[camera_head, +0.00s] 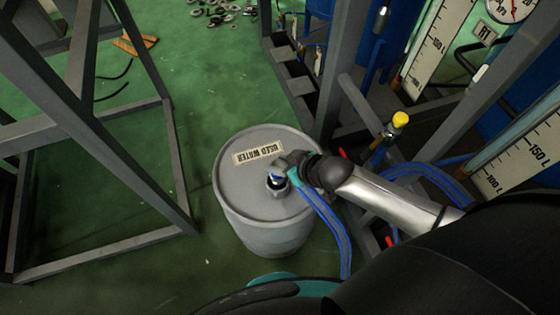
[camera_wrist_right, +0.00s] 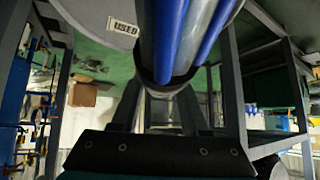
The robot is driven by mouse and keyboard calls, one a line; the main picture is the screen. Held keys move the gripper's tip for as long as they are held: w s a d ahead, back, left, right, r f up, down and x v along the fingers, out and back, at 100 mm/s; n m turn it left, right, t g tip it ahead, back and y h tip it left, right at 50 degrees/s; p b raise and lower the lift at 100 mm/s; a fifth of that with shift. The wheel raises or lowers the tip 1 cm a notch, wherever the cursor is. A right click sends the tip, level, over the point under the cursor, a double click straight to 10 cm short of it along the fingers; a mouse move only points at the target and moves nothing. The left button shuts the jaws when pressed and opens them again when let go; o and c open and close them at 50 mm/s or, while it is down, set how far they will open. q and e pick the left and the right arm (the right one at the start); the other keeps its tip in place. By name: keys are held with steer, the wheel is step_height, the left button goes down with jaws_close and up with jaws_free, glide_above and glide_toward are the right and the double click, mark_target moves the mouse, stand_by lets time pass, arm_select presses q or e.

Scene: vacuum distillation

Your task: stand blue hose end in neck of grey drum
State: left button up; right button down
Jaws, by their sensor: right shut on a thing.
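The grey drum (camera_head: 240,205) stands on the green floor near the centre of the head view, with a "USED WATER" label on its lid. Its neck (camera_head: 277,191) is on the near right part of the lid, partly covered. My right gripper (camera_head: 289,171) is just above the neck, shut on the blue hose (camera_head: 328,222). The hose runs from the gripper down past the drum's right side. In the right wrist view the hose (camera_wrist_right: 178,35) is large between the fingers (camera_wrist_right: 158,112). Whether its end is inside the neck or just above it I cannot tell. My left gripper is not in view.
Grey metal frames stand left (camera_head: 95,258) and right (camera_head: 338,75) of the drum. A yellow-capped valve (camera_head: 400,119) and gauge panels (camera_head: 440,45) are at right. Small metal parts (camera_head: 217,12) lie on the far floor.

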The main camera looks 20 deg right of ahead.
steer(key=shift+w+f+b, duration=0.1)
steer(key=shift+f+b, duration=1.95)
steer(key=shift+f, duration=0.85)
steer(key=shift+c, duration=1.9)
jaws_free()
steer(key=shift+o, duration=0.3)
steer(key=shift+f, duration=0.15)
steer(key=shift+s, duration=0.2)
steer(key=p+v, duration=0.6)
steer(key=v, duration=0.9)
